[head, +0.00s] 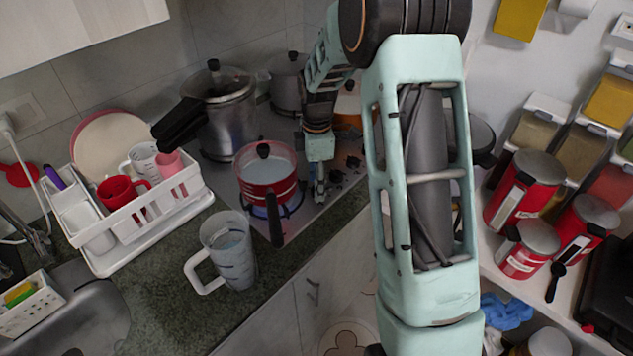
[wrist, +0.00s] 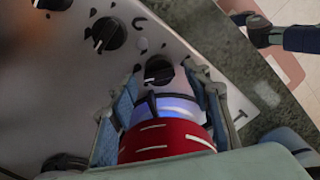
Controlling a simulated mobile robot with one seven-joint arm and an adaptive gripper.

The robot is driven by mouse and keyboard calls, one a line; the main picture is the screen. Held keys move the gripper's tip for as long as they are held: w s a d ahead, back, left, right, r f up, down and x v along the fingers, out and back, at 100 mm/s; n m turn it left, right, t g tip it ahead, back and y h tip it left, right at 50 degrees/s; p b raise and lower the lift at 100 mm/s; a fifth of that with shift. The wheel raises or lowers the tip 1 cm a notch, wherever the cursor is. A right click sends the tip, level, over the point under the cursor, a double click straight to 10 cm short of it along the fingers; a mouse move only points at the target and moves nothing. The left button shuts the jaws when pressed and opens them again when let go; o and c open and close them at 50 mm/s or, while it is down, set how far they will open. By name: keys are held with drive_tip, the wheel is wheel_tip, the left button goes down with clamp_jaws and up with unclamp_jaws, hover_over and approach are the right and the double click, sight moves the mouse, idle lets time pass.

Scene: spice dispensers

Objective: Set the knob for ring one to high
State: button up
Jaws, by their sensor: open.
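My gripper (head: 319,193) is open, pointing down over the stove's knob area, just right of the red pot (head: 266,178). In the wrist view, a black knob (wrist: 158,70) lies at the opening between its fingers (wrist: 166,84); contact cannot be told. The knob has a pale pointer line. Two more black knobs, one nearer (wrist: 108,35) and one farther (wrist: 51,4), lie up and left. No label saying which knob is ring one is readable. A blue flame (head: 275,211) shows under the red pot, whose dark handle points toward the counter's front.
A steel pressure cooker (head: 224,118) and another pot (head: 287,82) stand behind on the stove (head: 310,212). A measuring jug (head: 228,250) stands on the counter near the front edge. A white dish rack (head: 150,222) is left. Red canisters (head: 523,190) are right.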

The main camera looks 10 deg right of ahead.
drive_tip(key=shift+f, duration=0.25)
drive_tip(key=c, duration=1.2)
drive_tip(key=shift+o, duration=0.2)
drive_tip(key=shift+m+b, duration=0.5)
drive_tip(key=shift+m, duration=0.9)
drive_tip(key=shift+r, duration=0.1)
drive_tip(key=o, duration=1.2)
drive_tip(key=shift+c, duration=0.2)
wheel_tip(320, 180, up, 12)
